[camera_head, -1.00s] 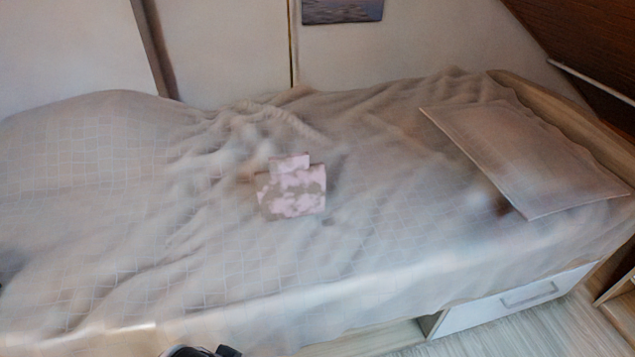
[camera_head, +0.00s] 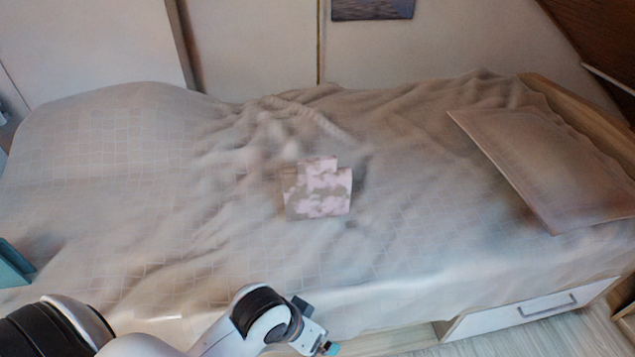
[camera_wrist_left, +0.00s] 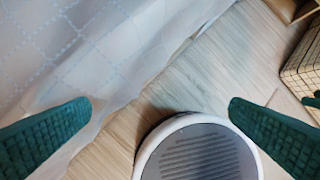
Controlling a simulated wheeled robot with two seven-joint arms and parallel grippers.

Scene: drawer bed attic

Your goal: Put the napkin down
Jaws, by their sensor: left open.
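The napkin (camera_head: 318,192), pink and grey with a blotchy pattern, lies on the bed's rumpled cover (camera_head: 200,240) near the middle. Part of it sticks up at its back edge. My left gripper (camera_head: 330,349) is in front of the bed's near edge, low and well apart from the napkin. In the left wrist view its two green fingers (camera_wrist_left: 160,112) are wide apart with nothing between them. My right gripper is not in view.
A flat pillow (camera_head: 550,165) lies at the bed's right end. A white drawer (camera_head: 530,312) is under the bed. The wrist view shows wooden floor (camera_wrist_left: 200,75), a round grey-topped white object (camera_wrist_left: 198,150) and a woven basket (camera_wrist_left: 302,68).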

